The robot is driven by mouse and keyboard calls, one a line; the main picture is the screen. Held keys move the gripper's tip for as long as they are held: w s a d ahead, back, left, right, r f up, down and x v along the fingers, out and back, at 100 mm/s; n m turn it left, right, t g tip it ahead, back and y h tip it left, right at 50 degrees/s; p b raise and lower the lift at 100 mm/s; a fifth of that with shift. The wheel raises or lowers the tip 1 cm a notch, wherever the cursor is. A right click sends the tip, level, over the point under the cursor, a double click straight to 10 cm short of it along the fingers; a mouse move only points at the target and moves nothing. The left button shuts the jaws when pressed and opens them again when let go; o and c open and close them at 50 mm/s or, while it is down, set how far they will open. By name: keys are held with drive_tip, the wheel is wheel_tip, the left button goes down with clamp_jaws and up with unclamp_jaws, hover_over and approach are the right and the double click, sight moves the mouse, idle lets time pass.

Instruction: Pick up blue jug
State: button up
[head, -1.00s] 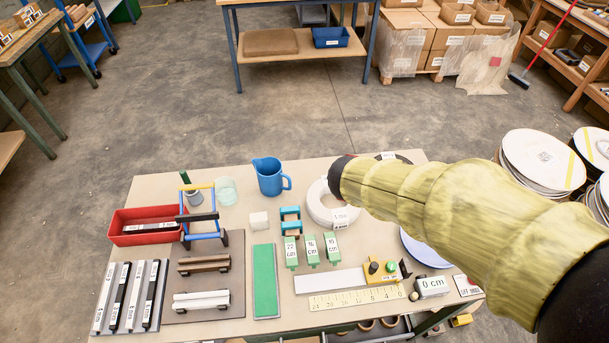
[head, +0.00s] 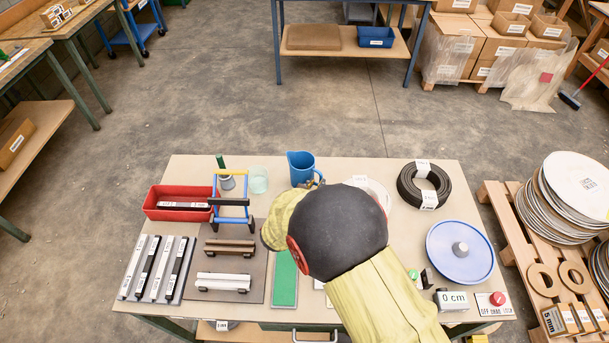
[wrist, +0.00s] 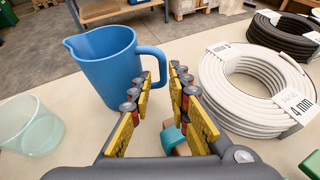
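The blue jug (head: 300,167) stands upright at the back of the table, spout to the left. In the wrist view the jug (wrist: 106,65) is large and close, with its handle to the right. My gripper (wrist: 166,84) is open, with its yellow finger pads on either side of an empty gap. The handle's outer part shows at the fingertips, in line with the gap; I cannot tell whether it is between them. In the head view my arm hides the fingers.
A clear cup (wrist: 30,125) stands left of the jug. A white coil (wrist: 256,84) lies close on the right, with a black coil (head: 424,184) beyond. A teal object (wrist: 172,137) sits below the fingers. A red tray (head: 165,213) is further left.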

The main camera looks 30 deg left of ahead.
drive_tip(key=x, duration=0.2)
drive_tip(key=b+x, duration=0.1)
drive_tip(key=x, duration=0.1)
drive_tip(key=shift+w+d+f, duration=0.15)
drive_tip(key=shift+w+f, duration=0.15)
drive_tip(key=shift+w, duration=0.05)
drive_tip(key=shift+r, duration=0.1)
drive_tip(key=shift+c, duration=0.6)
clamp_jaws()
